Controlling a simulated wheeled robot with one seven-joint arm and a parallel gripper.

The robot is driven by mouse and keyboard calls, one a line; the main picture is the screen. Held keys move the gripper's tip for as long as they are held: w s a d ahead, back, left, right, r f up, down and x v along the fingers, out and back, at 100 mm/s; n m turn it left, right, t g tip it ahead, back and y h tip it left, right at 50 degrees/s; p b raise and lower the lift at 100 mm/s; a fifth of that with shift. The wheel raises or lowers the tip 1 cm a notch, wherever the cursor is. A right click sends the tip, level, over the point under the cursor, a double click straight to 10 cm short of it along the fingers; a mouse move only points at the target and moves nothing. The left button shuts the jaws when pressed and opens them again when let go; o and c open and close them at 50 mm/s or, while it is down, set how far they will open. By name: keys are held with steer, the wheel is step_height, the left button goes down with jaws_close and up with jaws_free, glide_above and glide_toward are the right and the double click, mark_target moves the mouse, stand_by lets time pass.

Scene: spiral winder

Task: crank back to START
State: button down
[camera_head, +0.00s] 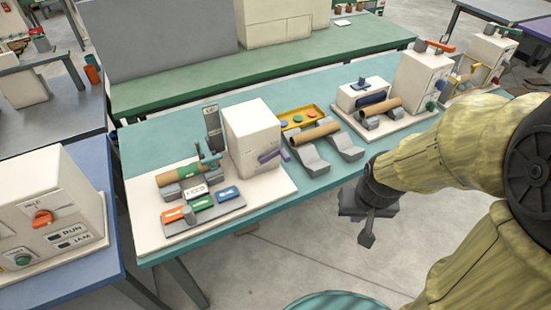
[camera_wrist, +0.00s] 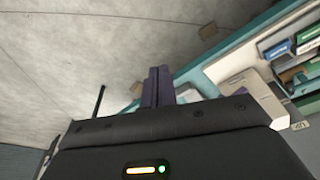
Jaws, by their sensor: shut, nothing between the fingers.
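The winder is a white box (camera_head: 252,140) on a cream base board (camera_head: 265,192) on the teal table. A purple crank-like handle (camera_head: 272,155) sticks out from the box's right side, tilted up to the right. A brown tube (camera_head: 180,173) lies in grey holders left of the box. Small signs stand near the tube, but I cannot read START on any. My gripper (camera_head: 367,232) is off the table's front edge, right of the winder and apart from it, pointing down. In the wrist view my gripper (camera_wrist: 158,82) is shut and empty.
Coloured blocks (camera_head: 202,202) sit on a grey tray at the board's front. Another brown tube (camera_head: 315,133) lies on grey cradles beside a yellow tray (camera_head: 300,117). More white machines (camera_head: 425,75) stand farther right. A blue table with a machine (camera_head: 45,205) is left. Floor is open below my gripper.

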steer(key=c, duration=1.7)
jaws_free()
steer(key=shift+w+f, duration=0.1)
steer(key=o, duration=0.5)
steer(key=w+f+n, duration=0.1)
steer(key=w+f, duration=0.1)
steer(key=w+f+n+t, duration=0.1)
steer(key=w+f, duration=0.1)
steer(key=f, duration=0.1)
steer(key=w+f+n+b, duration=0.1)
steer(key=f, duration=0.2)
steer(key=shift+w+d+f+n, duration=0.1)
steer(key=shift+w+d+n, duration=0.1)
steer(key=shift+w+n, duration=0.15)
steer(key=shift+c, duration=0.2)
steer(key=w+a+f+n+t+y+b, duration=0.2)
steer(key=w+a+f+n+t+y, duration=0.3)
steer(key=a+f+y, duration=0.4)
steer(key=w+r+m+t, duration=0.1)
steer(key=t, duration=0.1)
steer(key=w+r+m+t, duration=0.1)
steer(key=t, duration=0.1)
steer(key=w+d+r+m+t+b, duration=0.1)
steer(key=m+t, duration=0.1)
steer(key=shift+r+t, duration=0.3)
steer(key=shift+t, duration=0.1)
steer(key=shift+w+f+b, duration=0.1)
steer(key=shift+w+b, duration=0.05)
steer(key=shift+b, duration=0.35)
